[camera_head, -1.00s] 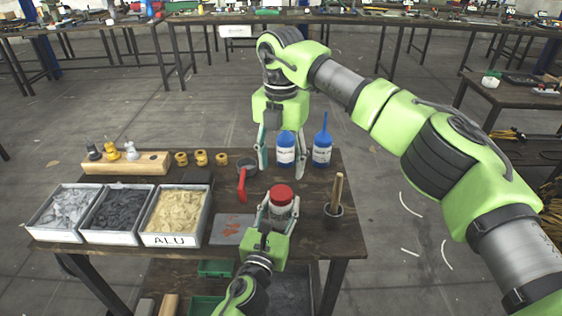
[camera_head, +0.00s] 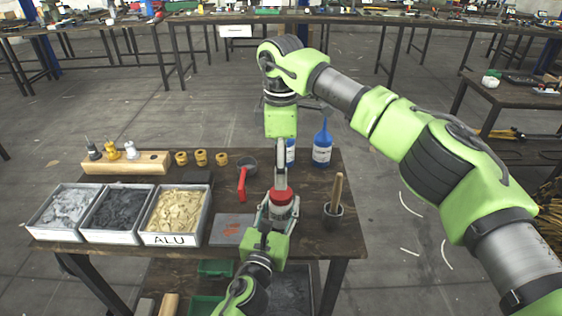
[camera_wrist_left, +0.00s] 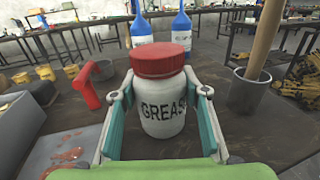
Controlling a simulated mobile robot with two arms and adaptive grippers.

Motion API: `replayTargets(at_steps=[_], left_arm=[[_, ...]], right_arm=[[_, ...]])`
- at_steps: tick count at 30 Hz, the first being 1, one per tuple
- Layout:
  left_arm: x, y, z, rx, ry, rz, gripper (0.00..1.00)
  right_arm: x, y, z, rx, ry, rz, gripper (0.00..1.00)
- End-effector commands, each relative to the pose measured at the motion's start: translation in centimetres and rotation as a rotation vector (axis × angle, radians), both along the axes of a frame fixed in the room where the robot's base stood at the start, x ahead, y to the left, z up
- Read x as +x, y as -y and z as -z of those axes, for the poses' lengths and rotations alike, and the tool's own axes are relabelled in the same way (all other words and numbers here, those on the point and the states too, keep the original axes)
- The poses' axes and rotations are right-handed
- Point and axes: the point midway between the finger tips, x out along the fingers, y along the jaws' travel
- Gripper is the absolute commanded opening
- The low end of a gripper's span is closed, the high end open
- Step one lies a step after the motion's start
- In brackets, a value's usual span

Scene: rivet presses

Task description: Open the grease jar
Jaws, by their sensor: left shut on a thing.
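The grease jar (camera_wrist_left: 163,105) is white with a red lid (camera_wrist_left: 158,60) and stands upright; the lid sits on the jar. In the head view the lid (camera_head: 281,196) shows above my left gripper (camera_head: 272,215). My left gripper is shut on the jar's body, one finger on each side, as the left wrist view also shows (camera_wrist_left: 160,100). My right gripper (camera_head: 281,172) points down and lines up with the lid in the head view, its fingers seen edge-on.
Two blue bottles (camera_head: 322,150) stand behind the jar. A dark pot (camera_head: 333,215) with a wooden handle stands to the right.

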Motion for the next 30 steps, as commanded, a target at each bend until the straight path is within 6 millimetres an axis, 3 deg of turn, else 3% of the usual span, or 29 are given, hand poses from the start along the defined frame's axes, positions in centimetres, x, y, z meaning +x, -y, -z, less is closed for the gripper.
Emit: replayTargets(at_steps=[6,12,23,24,28,30], left_arm=[[0.0,0.0,0.1,0.001,-0.002,-0.001,0.00],[0.0,0.0,0.1,0.001,-0.002,0.000,0.00],[0.0,0.0,0.1,0.001,-0.002,0.000,0.00],[0.0,0.0,0.1,0.001,-0.002,0.000,0.00],[0.0,0.0,0.1,0.001,-0.001,0.000,0.00],[0.0,0.0,0.1,0.001,-0.001,0.000,0.00]], right_arm=[[-0.1,0.1,3.7,-0.002,-0.004,-0.002,0.53],[0.0,0.1,5.9,-0.001,-0.001,-0.002,0.53],[0.0,0.0,6.6,-0.001,0.000,-0.003,0.53],[0.0,0.0,6.6,-0.001,0.000,-0.003,0.50],[0.0,0.1,6.6,-0.001,0.000,-0.003,0.16],[0.0,0.1,6.6,-0.001,0.001,-0.003,0.12]])
